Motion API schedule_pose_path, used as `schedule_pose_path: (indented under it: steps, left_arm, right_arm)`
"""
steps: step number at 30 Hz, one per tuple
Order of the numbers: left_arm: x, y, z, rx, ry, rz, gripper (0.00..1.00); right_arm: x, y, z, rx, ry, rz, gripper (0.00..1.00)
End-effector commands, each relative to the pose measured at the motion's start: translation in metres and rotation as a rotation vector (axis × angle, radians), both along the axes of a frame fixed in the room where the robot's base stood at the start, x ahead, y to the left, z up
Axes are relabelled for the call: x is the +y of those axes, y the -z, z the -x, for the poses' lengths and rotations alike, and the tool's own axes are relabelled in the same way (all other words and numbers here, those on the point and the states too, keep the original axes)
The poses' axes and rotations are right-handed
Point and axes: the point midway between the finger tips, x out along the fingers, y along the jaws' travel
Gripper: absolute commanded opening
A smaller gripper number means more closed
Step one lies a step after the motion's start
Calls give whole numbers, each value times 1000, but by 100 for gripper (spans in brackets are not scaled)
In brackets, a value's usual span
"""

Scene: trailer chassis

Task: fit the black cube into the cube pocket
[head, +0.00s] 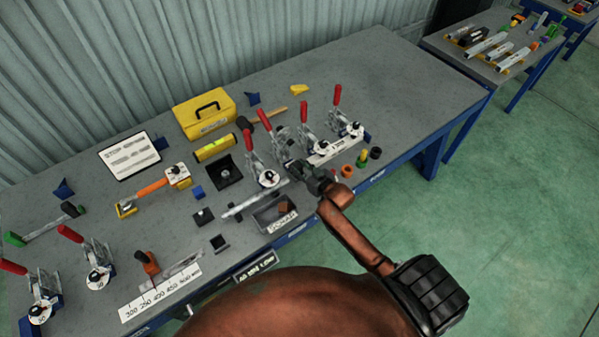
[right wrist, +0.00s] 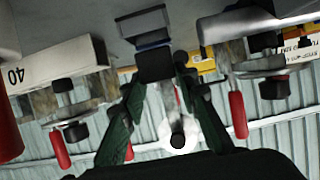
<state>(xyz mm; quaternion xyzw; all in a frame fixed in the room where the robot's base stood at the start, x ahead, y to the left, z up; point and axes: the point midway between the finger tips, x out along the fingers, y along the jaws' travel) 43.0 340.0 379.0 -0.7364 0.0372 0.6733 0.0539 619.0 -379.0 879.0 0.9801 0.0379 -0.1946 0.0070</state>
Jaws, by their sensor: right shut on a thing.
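My right gripper (head: 299,169) is low over the bench, just in front of the row of toggle clamps. In the right wrist view its two green-sided fingers (right wrist: 157,75) close on a small black cube (right wrist: 156,65) at their tips. In the head view the cube is hidden or too small to make out. A grey-and-blue block (right wrist: 143,27) shows just beyond the cube in the wrist view; I cannot tell whether it is the cube pocket, or whether the cube touches it. My left gripper is not in view.
Red-handled toggle clamps (head: 267,178) stand close on both sides of the gripper. A grey tray (head: 262,222) with a brown piece is at its left front. Small dark blocks (head: 203,216) and a black fixture (head: 240,181) lie further left. The bench's right end is clear.

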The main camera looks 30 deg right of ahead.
Motion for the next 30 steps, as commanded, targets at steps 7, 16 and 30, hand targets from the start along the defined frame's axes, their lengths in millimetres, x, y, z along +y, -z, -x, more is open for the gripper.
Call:
schedule_pose_path:
  steps: [7,16,30]
  left_arm:
    - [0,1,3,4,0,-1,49]
    - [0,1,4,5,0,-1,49]
    - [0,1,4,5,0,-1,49]
  right_arm:
    - [-1,31,-1,1,0,-1,4]
    - [-1,33,-1,1,0,0,33]
    - [-1,32,0,1,0,0,46]
